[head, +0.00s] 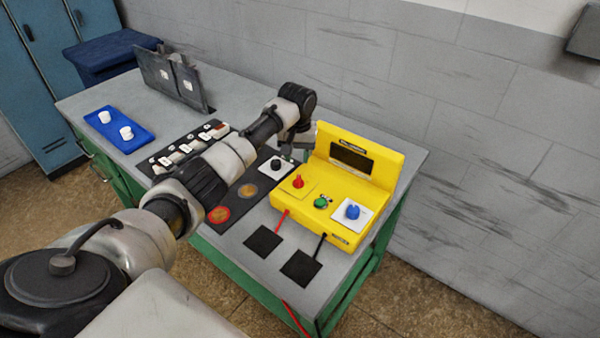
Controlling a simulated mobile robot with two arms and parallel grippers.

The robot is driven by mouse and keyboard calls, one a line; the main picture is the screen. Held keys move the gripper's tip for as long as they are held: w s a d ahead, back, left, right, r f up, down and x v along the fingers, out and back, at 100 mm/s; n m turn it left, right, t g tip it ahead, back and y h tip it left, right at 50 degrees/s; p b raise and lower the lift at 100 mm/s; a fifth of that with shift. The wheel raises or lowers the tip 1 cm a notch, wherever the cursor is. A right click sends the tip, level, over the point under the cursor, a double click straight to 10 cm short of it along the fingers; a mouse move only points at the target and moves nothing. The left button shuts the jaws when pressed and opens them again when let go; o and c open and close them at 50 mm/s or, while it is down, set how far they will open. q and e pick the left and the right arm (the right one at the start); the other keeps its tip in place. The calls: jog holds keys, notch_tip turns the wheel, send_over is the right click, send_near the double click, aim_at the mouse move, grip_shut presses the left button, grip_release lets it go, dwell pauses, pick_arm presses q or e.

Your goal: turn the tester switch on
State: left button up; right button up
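The yellow tester (340,205) stands on the right part of the table, with a dark screen (352,158) on its raised back. Its front panel carries a red knob (298,181), a small green control (321,202) and a blue knob (352,211) on a white plate. I cannot tell which control is the switch or how it is set. My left gripper (289,154) points down just left of the tester, near a black knob (276,164) on a white plate. It is small and dark, partly hidden by my arm; its opening is unclear. My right gripper is out of view.
The grey-topped green table (410,160) stands near a grey wall. My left arm crosses a black panel with white blocks (180,150) and round discs (220,214). Two black pads (302,268) lie before the tester. A blue tray (120,130) is at left.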

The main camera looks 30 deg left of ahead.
aim_at(298, 178)
pick_arm(q)
notch_tip(298, 178, down, 4)
jog(key=shift+r, duration=0.15)
jog(key=f, duration=0.4)
jog(key=shift+w+p, duration=0.2)
jog(key=shift+p, duration=0.15)
jog(key=shift+f, duration=0.35)
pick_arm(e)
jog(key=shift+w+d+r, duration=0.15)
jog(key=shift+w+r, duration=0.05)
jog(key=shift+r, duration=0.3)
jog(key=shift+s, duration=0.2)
pick_arm(q)
grip_shut()
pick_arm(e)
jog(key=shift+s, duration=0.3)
